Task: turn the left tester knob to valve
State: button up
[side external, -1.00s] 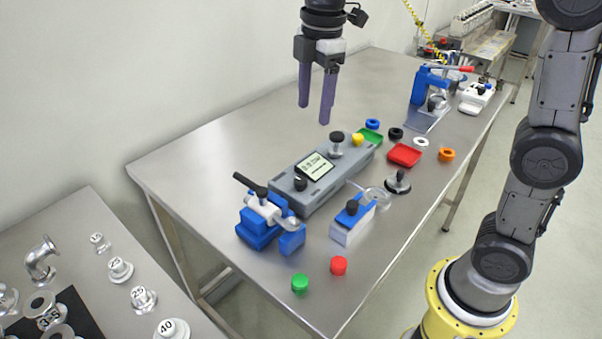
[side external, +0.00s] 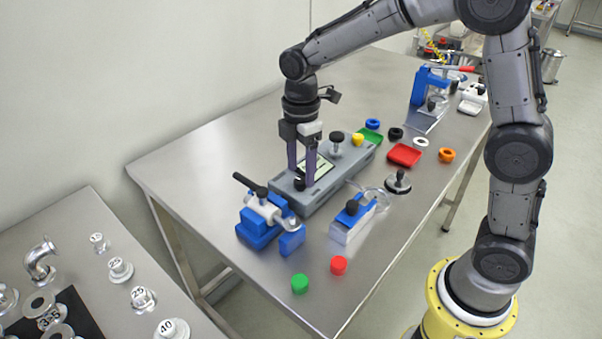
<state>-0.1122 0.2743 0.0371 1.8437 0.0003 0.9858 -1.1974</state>
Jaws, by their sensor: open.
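The grey tester (side external: 330,190) lies on the steel table with a display (side external: 318,168) on its top, now partly covered by my fingers. Its left knob (side external: 299,185) is small, black and low, at the near-left end of the display. A taller black knob (side external: 337,138) stands towards the tester's far end. My gripper (side external: 300,178) is open and points down at the left knob, with its purple fingers close around or just above it. I cannot tell whether they touch the knob. The knob's pointer and labels are too small to read.
A blue clamp fixture (side external: 262,222) with a black handle stands close to the left of the tester. A blue-and-white block (side external: 352,220) with a black knob stands in front. Green (side external: 300,284) and red (side external: 339,265) caps lie near the front edge.

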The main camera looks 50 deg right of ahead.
jog(key=shift+f, duration=1.05)
grip_shut()
